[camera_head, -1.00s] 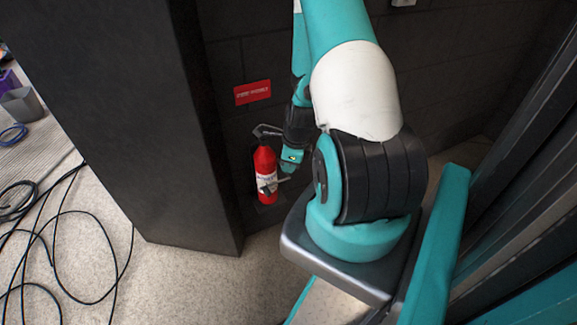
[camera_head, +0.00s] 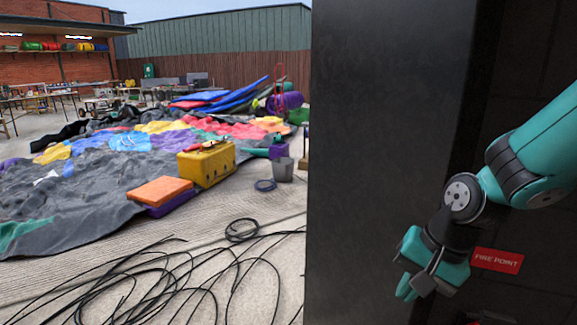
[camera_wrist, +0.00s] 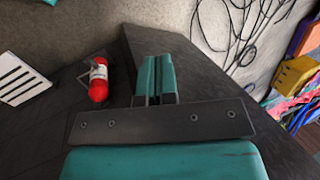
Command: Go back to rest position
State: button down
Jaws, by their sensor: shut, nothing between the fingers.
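My gripper (camera_head: 408,288) hangs at the lower right of the head view, in front of the dark wall and just left of the red "FIRE POINT" sign (camera_head: 497,260). In the wrist view, the teal fingers of my gripper (camera_wrist: 157,68) are closed together with nothing between them. A red fire extinguisher (camera_wrist: 98,82) with a white label shows to the left of the fingers, apart from them. The head view shows my arm bent, reaching in from the right edge.
A tall dark pillar (camera_head: 385,150) stands close, left of my arm. Loose black cables (camera_head: 225,270) lie on the floor at lower left. Beyond are an orange pad (camera_head: 160,190), a yellow toolbox (camera_head: 208,164), a grey bucket (camera_head: 283,169) and a deflated colourful castle (camera_head: 70,195).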

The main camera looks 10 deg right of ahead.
jog(key=s+a+r+n+g, duration=0.2)
jog(key=s+a+r+n, duration=0.8)
jog(key=s+n, duration=0.4)
notch_tip(320, 180, up, 16)
jog(key=w+p, duration=0.1)
jog(key=p, duration=1.6)
jog(key=shift+a+n+y, duration=0.25)
jog(key=shift+n+y, duration=0.05)
jog(key=shift+d, duration=0.1)
